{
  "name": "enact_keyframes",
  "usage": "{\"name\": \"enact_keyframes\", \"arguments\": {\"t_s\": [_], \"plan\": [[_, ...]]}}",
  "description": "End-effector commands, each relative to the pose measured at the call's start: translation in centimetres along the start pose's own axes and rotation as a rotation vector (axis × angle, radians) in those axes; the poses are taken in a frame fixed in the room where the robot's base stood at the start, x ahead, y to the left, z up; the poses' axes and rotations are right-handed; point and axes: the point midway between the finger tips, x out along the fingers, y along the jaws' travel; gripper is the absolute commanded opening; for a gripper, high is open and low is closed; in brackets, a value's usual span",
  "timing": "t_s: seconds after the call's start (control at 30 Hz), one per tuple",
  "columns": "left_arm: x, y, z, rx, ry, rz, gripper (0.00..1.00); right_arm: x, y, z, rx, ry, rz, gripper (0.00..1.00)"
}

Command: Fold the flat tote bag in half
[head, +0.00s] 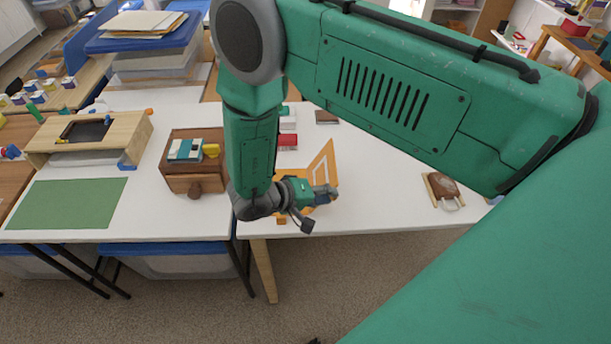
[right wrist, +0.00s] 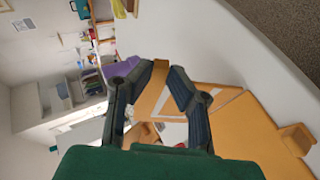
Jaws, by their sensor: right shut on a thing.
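The orange tote bag (head: 322,160) is at the front of the white table in the head view, with one panel raised and tilted and a pale outlined shape on it. My right gripper (head: 322,193) is at its near edge, partly in front of it. In the right wrist view, my right gripper (right wrist: 166,74) is shut on the orange cloth, which stands up between the fingers. Another part of the tote bag (right wrist: 245,130) lies flat on the table beside it. My forearm hides part of the bag in the head view. My left gripper is not in view.
The white table (head: 380,205) is clear right of the bag up to a small brown item on a board (head: 445,188). A brown wooden box (head: 185,150) stands left of my arm. A red item (head: 287,141) is behind the bag. A green mat (head: 67,203) lies far left.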

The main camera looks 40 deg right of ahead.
Motion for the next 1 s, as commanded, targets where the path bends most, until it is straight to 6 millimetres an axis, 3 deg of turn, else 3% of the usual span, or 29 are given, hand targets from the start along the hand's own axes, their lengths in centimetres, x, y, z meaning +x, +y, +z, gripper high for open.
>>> {"name": "enact_keyframes", "arguments": {"t_s": [0.33,0.7,1.0], "plan": [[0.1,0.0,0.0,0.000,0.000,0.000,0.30,-0.2,0.0,-0.1,-0.003,0.001,0.009,0.00],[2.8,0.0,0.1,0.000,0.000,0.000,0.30,-1.4,-0.9,-0.6,-0.044,0.002,0.125,0.00],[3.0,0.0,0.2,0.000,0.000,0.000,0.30,-2.0,-0.7,-0.7,-0.056,0.000,0.156,0.00]]}}
